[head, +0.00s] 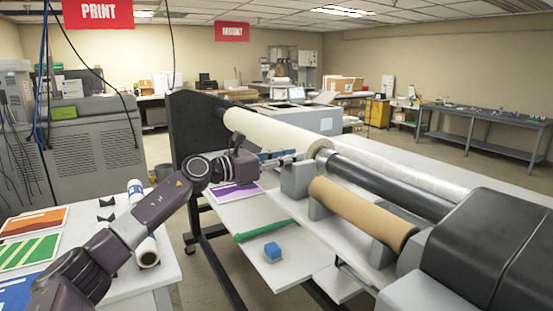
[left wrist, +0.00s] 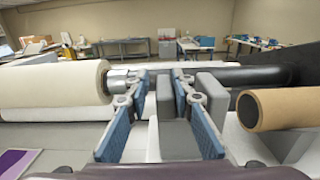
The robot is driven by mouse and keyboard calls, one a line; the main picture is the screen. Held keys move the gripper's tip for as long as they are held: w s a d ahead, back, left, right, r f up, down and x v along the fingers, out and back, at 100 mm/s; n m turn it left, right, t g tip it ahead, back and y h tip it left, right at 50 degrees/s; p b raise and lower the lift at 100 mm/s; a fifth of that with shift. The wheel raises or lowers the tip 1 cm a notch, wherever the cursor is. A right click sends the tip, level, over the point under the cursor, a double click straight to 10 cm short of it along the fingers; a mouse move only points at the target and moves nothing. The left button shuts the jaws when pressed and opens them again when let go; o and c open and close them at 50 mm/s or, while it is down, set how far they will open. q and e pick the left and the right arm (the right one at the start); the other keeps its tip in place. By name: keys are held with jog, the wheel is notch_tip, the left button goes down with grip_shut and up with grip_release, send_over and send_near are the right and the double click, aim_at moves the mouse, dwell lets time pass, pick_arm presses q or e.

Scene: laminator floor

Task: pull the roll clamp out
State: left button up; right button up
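A silvery round piece, apparently the roll clamp (left wrist: 122,77), sticks out from the core at the end of the white roll (left wrist: 60,85) in the left wrist view. My left gripper (left wrist: 160,82) is open, with its blue-padded fingers spread in front of the grey support block (left wrist: 178,132). The left finger covers part of the silvery piece. I cannot tell whether they touch. In the head view my left gripper (head: 285,156) is beside the block, near the white roll (head: 270,130). My right gripper is not in view.
A brown cardboard roll (head: 362,212) and a black roller (head: 390,187) lie to the right of the block. Prints and a small roll (head: 142,220) lie on the left table.

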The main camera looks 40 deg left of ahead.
pick_arm(q)
jog(key=shift+v, duration=5.9)
